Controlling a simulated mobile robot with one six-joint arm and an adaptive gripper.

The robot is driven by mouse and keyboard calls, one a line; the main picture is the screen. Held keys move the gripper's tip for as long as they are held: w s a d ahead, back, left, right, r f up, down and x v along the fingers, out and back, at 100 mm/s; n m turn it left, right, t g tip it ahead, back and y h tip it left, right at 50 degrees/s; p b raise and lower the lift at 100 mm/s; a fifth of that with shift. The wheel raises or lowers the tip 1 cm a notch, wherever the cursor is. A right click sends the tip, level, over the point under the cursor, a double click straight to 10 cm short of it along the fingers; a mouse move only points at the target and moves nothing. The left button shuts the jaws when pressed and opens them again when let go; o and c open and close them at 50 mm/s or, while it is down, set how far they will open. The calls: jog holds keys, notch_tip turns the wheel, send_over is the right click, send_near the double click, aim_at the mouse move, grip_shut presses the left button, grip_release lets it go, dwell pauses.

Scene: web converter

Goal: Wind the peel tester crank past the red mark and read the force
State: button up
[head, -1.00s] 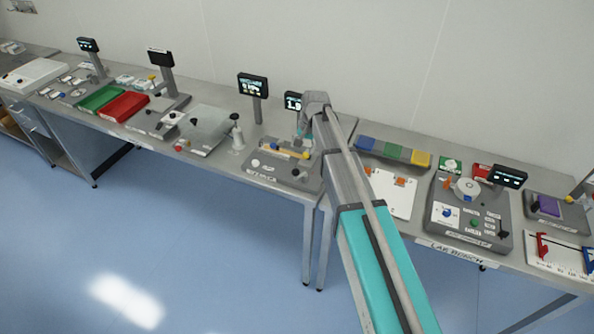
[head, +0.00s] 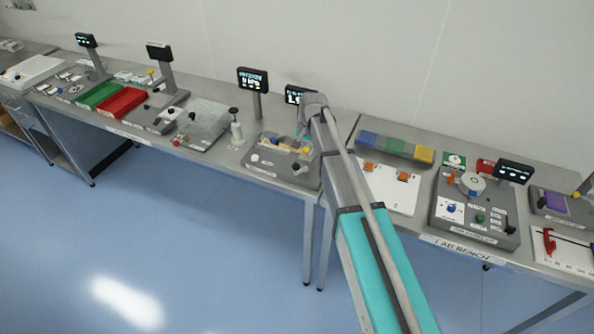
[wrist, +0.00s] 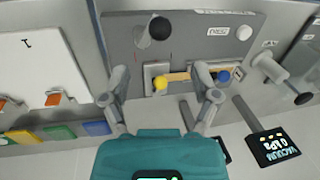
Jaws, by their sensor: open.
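The peel tester appears to be the grey device (head: 262,171) in the middle of the bench, left of my arm. In the wrist view its plate (wrist: 200,20) carries a short grey crank-like arm (wrist: 143,38) with a black knob (wrist: 159,28). A tan strip (wrist: 178,77) lies between two pale blocks, with a yellow knob (wrist: 160,83) and a blue knob (wrist: 223,76) at its ends. My gripper (wrist: 161,97) is open and empty, its fingers spread over the strip area, apart from the black knob.
A vacuum display (wrist: 280,145) stands behind, beside a small upright grey post with a black knob (head: 236,130). A white board with orange clips (head: 390,190) and a row of coloured blocks (head: 395,148) lie to the right. The floor in front is clear.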

aim_at(297, 164)
jog(key=shift+w+a+f+b, duration=0.1)
jog(key=shift+a+f+b, duration=0.2)
jog(key=shift+f+b, duration=1.2)
jog(key=shift+w+a+f+b, duration=0.1)
jog(key=shift+a+f+b, duration=0.15)
jog(key=shift+f+b, duration=1.3)
jog(key=shift+w+a+f+b, duration=0.1)
jog(key=shift+a+f+b, duration=0.2)
jog(key=shift+f+b, duration=1.2)
jog(key=shift+f, duration=0.2)
grip_shut()
jog(key=shift+s, duration=0.1)
jog(key=shift+s+d+n+g, duration=0.15)
jog(key=shift+s+d+n, duration=0.1)
jog(key=shift+n, duration=0.6)
jog(key=shift+s+d+n+g, duration=0.1)
jog(key=shift+d+n+g, duration=0.15)
jog(key=shift+n, duration=0.65)
jog(key=shift+s+d+n+g, duration=0.1)
jog(key=shift+s+d+n, duration=0.15)
jog(key=shift+n, duration=0.6)
